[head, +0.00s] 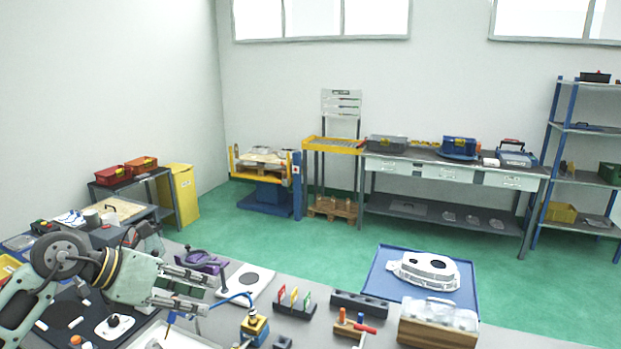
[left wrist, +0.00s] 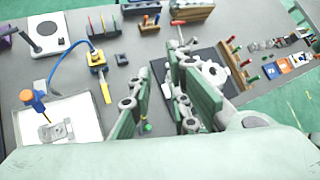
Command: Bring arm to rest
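My left arm comes in from the left in the head view. Its gripper (head: 211,294) points right above the grey workbench, with its two fingers apart and nothing seen between them. My right arm and right gripper are in neither view.
Beyond the gripper are a yellow-and-blue device (head: 254,326) with a blue hose, a stand of coloured tags (head: 294,298) and a blue tray (head: 380,265) with a casting (head: 425,270). A white tray (left wrist: 58,92) lies left in the wrist view. Green floor lies behind the bench.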

